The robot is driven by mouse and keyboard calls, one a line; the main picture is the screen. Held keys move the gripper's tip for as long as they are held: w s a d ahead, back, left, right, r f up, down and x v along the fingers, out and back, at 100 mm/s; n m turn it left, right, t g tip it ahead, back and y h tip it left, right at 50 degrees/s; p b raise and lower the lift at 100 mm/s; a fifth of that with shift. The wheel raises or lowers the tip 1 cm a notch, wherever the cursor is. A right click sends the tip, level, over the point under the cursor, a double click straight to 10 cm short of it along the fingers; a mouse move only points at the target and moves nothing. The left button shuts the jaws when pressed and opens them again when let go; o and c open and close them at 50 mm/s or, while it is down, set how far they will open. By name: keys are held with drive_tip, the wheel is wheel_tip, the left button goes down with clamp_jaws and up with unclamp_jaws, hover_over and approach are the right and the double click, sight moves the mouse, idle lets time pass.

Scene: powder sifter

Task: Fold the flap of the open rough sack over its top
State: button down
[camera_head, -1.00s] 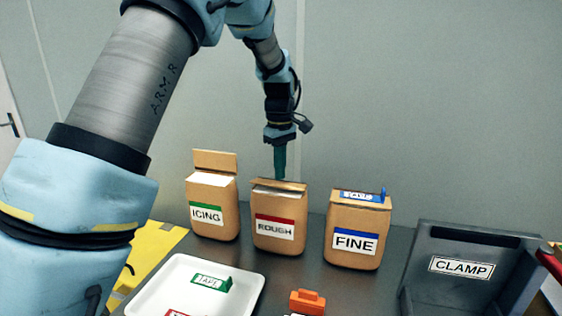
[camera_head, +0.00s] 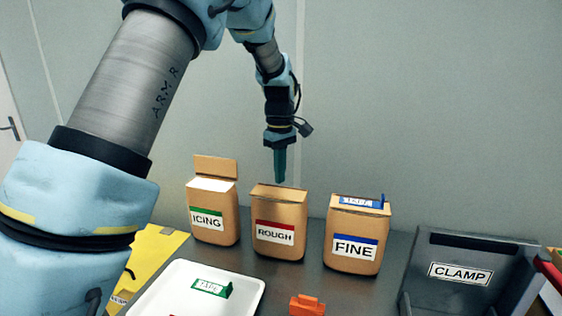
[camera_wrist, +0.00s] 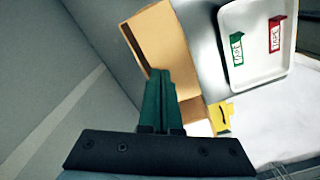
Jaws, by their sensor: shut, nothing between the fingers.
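The rough sack (camera_head: 279,220) is a brown paper sack with a red-banded ROUGH label, upright between the icing and fine sacks. Its flap (camera_head: 279,194) lies folded down over the top. My gripper (camera_head: 279,183) is shut and empty, its green fingers pointing down just above the back of the sack's top. In the wrist view the shut fingers (camera_wrist: 158,75) show beside a brown sack top (camera_wrist: 160,45). I cannot tell whether the fingertips touch the flap.
The icing sack (camera_head: 212,222) stands left with its flap up. The fine sack (camera_head: 353,240) stands right, closed, with a blue clip on top. A white tray (camera_head: 180,297) with a green tape clip, an orange clip (camera_head: 306,305) and a grey CLAMP bin (camera_head: 455,290) are in front.

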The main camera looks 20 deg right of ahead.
sight(277, 190)
wheel_tip(277, 190, up, 7)
drive_tip(key=p, duration=0.5)
drive_tip(key=shift+f, duration=0.15)
idle(0.4)
drive_tip(key=a+f+m+b, duration=0.2)
drive_tip(key=a+f+b, duration=0.1)
drive_tip(key=a, duration=1.7)
drive_tip(key=s+a+f+m+t+b, duration=0.1)
drive_tip(key=s+a+f+m, duration=0.2)
drive_tip(key=s+a, duration=0.8)
drive_tip(key=a+f, duration=0.1)
drive_tip(key=a, duration=0.3)
drive_tip(key=shift+s+f+t, duration=0.2)
drive_tip(key=shift+s+t, duration=0.1)
drive_tip(key=shift+s, duration=0.05)
